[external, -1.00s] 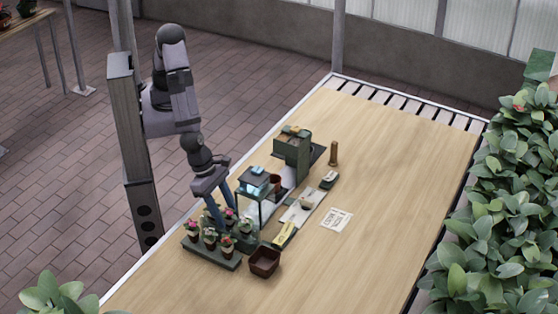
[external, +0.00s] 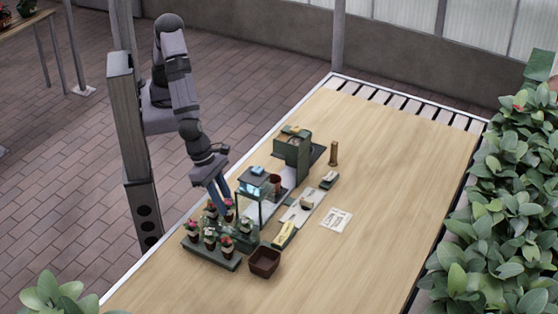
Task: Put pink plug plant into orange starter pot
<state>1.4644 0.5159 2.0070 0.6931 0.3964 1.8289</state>
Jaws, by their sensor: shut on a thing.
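My gripper (external: 226,208) points down at the back right of the plant tray, its fingers together on a small plant with a pinkish-red bloom, which looks like the pink plug plant (external: 229,213). The fingers partly hide it, and I cannot tell whether it is lifted clear of the tray. A small reddish-brown pot, perhaps the orange starter pot (external: 274,182), stands on the bench between the glass-sided stand and the green machine. Its inside is too small to make out.
The dark tray (external: 222,262) holds several other potted flowers close around my gripper. A glass-sided stand (external: 252,190) rises just right of it. A square brown pot (external: 264,263), a green machine (external: 293,150) and a paper card (external: 336,220) are nearby. The bench's right side is clear.

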